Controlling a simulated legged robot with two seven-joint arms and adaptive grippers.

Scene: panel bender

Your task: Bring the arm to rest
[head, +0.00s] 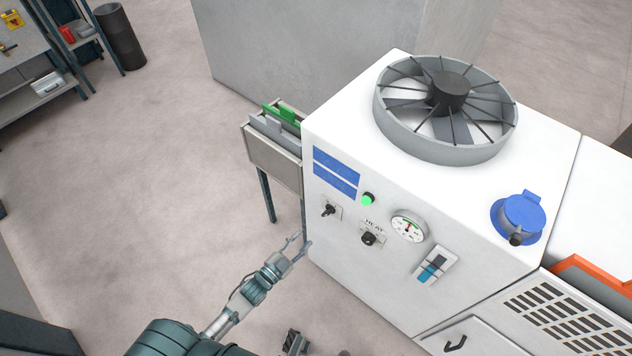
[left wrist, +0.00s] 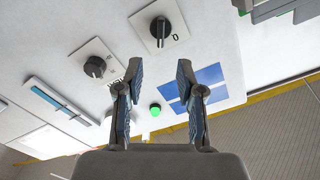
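My left gripper (head: 293,247) is open and empty in front of the white machine's front panel, low and left of the controls. In the left wrist view its two fingers (left wrist: 156,92) stand apart with nothing between them. The panel beyond them carries a black switch (left wrist: 160,29), a HEAT knob (left wrist: 95,66), a lit green button (left wrist: 155,109) and blue labels (left wrist: 208,76). A gap shows between the gripper and the panel controls.
The white machine (head: 340,105) fills the right side, with a fan (head: 447,105), a round gauge (head: 408,226) and a blue socket (head: 522,215). A bin stand (head: 272,155) adjoins its left side. A shelf (head: 50,90) stands far left. The floor (head: 130,200) between is clear.

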